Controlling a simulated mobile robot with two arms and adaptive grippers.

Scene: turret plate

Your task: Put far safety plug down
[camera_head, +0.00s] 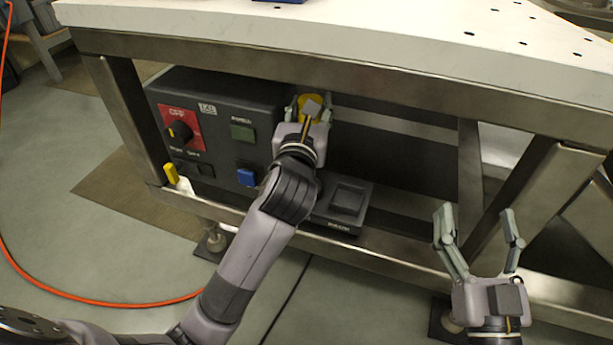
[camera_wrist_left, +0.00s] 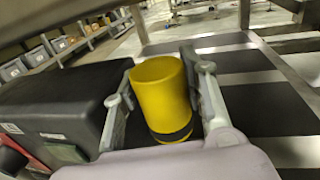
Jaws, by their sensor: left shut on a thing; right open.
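My left gripper (camera_head: 308,104) is shut on a yellow safety plug (camera_head: 316,100), under the table top and beside the right end of the dark control box. In the left wrist view the plug (camera_wrist_left: 163,92) is a yellow cylinder with a black band at its lower end, between the two fingers. What is directly below the plug is hidden. A second yellow plug (camera_head: 171,173) stands at the box's lower left, partly in a white holder. My right gripper (camera_head: 480,224) is open and empty in front of the table frame at the right.
The dark control box (camera_head: 222,100) has a red panel with a black knob (camera_head: 180,131), a green button and a blue button (camera_head: 246,177). A black square tray (camera_head: 343,200) lies right of it. The white table top (camera_head: 350,40) overhangs. An orange hose (camera_head: 100,300) lies on the floor.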

